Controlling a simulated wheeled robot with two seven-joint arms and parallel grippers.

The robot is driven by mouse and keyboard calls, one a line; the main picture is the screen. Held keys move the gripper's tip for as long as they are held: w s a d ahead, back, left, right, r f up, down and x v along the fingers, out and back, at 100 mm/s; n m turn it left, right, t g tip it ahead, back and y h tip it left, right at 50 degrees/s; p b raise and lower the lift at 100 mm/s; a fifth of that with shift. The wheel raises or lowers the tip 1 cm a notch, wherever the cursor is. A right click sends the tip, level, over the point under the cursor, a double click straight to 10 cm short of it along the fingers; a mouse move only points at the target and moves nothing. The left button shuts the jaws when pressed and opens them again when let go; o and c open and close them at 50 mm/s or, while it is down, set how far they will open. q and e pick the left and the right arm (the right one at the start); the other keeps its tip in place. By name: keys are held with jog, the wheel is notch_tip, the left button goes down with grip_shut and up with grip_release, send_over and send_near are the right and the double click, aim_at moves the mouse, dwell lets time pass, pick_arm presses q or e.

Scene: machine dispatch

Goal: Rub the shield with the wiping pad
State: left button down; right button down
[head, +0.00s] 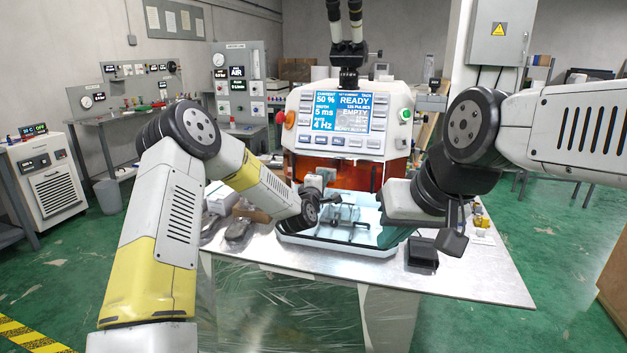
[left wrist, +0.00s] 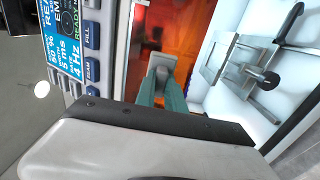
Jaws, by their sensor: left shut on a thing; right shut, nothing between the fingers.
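The orange-red translucent shield (head: 365,173) is on the front of the machine, under its control panel. It also shows in the left wrist view (left wrist: 190,25). My left gripper (head: 322,180) is in front of the left part of the shield. In the left wrist view its teal fingers (left wrist: 163,92) are shut on a grey piece, the wiping pad (left wrist: 161,63), in front of the shield. I cannot tell whether the pad touches it. My right gripper (head: 455,232) is shut and empty, to the right of the white tray.
The white tray (head: 292,238) with metal fixtures stands below the shield. A black block (head: 422,253) lies on the table (head: 480,283) to its right, with small yellow parts (head: 481,218) beyond. Grey items (head: 238,230) lie left of the tray. The table's front right is clear.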

pick_arm(q)
jog(key=shift+s+d+r, duration=0.1)
jog(key=shift+s+d, duration=0.3)
jog(key=shift+d, duration=0.85)
jog(key=shift+s+d+f, duration=0.1)
jog(key=shift+s+d, duration=0.35)
jog(key=shift+d, duration=0.85)
jog(key=shift+s+d+r, duration=0.1)
jog(key=shift+s+d, duration=0.3)
jog(key=shift+d, duration=0.85)
jog(key=shift+a, duration=0.1)
jog(key=shift+w+a, duration=0.8)
jog(key=shift+a, duration=1.5)
jog(key=shift+w+a, duration=0.75)
jog(key=shift+a, duration=1.5)
jog(key=shift+w+a, duration=0.8)
jog(key=shift+a, duration=1.5)
jog(key=v, duration=0.6)
jog(key=shift+s, duration=0.1)
jog(key=shift+v, duration=1.45)
